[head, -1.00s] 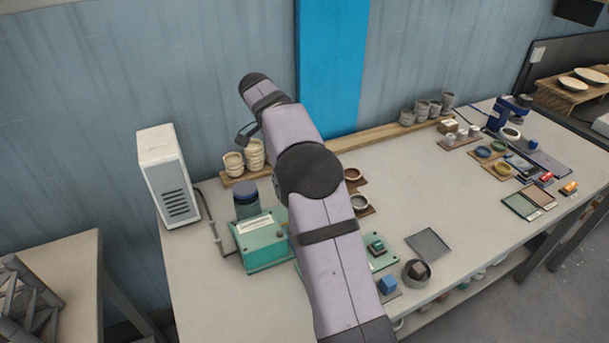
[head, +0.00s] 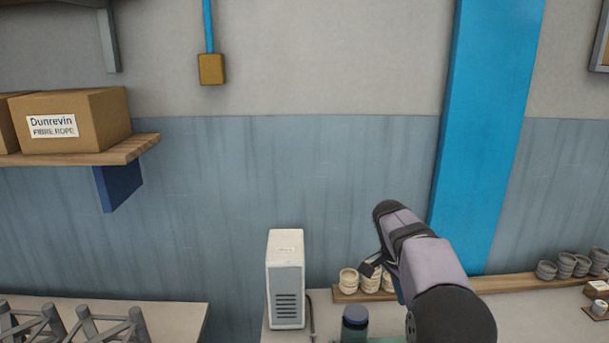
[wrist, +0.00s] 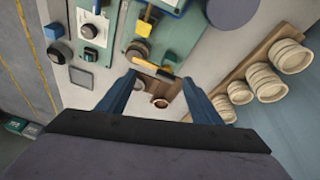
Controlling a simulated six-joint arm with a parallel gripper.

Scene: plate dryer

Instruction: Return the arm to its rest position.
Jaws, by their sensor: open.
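My gripper (head: 371,268) shows partly in the head view, at the end of my raised grey arm, in front of the wall and above the back of the bench. In the wrist view my gripper (wrist: 158,77) shows two blue fingers spread wide apart with nothing held between them. Most of my arm is cut off by the lower edge of the head view.
A white vented box (head: 286,280) stands on the bench left of my arm. Stacked cream bowls (wrist: 265,82) and a dark-lidded jar (head: 355,322) are near my gripper. A shelf with a cardboard box (head: 75,120) is at upper left.

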